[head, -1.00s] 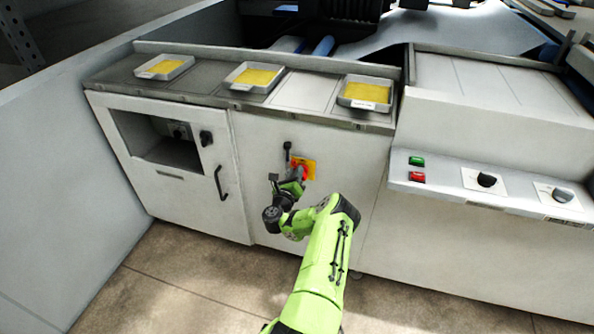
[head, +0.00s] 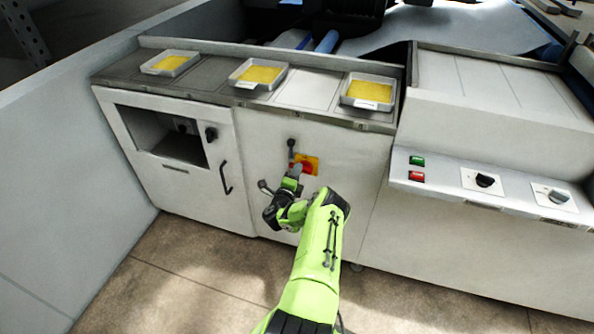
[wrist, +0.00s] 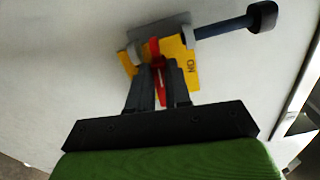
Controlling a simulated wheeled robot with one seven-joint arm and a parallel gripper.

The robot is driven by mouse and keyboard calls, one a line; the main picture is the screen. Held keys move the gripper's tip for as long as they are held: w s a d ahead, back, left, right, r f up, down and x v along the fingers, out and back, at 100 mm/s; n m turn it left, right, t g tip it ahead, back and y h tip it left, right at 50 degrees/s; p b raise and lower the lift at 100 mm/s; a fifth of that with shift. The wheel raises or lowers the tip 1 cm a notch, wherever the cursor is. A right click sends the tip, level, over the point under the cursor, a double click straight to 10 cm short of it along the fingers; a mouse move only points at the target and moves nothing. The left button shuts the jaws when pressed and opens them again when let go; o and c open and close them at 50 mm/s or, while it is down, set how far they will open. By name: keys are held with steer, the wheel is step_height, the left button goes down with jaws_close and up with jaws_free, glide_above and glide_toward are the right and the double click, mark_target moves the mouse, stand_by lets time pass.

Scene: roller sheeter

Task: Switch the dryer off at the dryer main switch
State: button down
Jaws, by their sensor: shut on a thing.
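The dryer main switch is a red handle on a yellow plate (head: 311,164) on the white cabinet front, in the middle of the head view. In the wrist view the yellow plate (wrist: 190,70) carries the letters "ON" near its right edge. The red handle (wrist: 155,48) stands between my fingers. My gripper (wrist: 160,82) is shut on this handle, with a finger on each side. In the head view my gripper (head: 296,174) covers part of the switch, so the handle's exact angle is hard to read there.
A dark lever with a black knob (wrist: 262,15) sticks out close beside the switch; it also shows in the head view (head: 291,148). A cabinet door with a black handle (head: 226,177) is at left. Green (head: 417,160) and red (head: 416,176) buttons are at right.

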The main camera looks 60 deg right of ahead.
steer(key=shift+w+a+f+n, duration=0.1)
steer(key=shift+f+n, duration=0.05)
steer(key=shift+n, duration=0.45)
steer(key=shift+f, duration=0.1)
steer(key=c, duration=1.1)
jaws_free()
steer(key=shift+o, duration=0.2)
steer(key=s+a+p, duration=0.2)
steer(key=a+p, duration=0.4)
steer(key=a, duration=0.9)
steer(key=shift+s+a, duration=0.25)
steer(key=shift+s, duration=0.05)
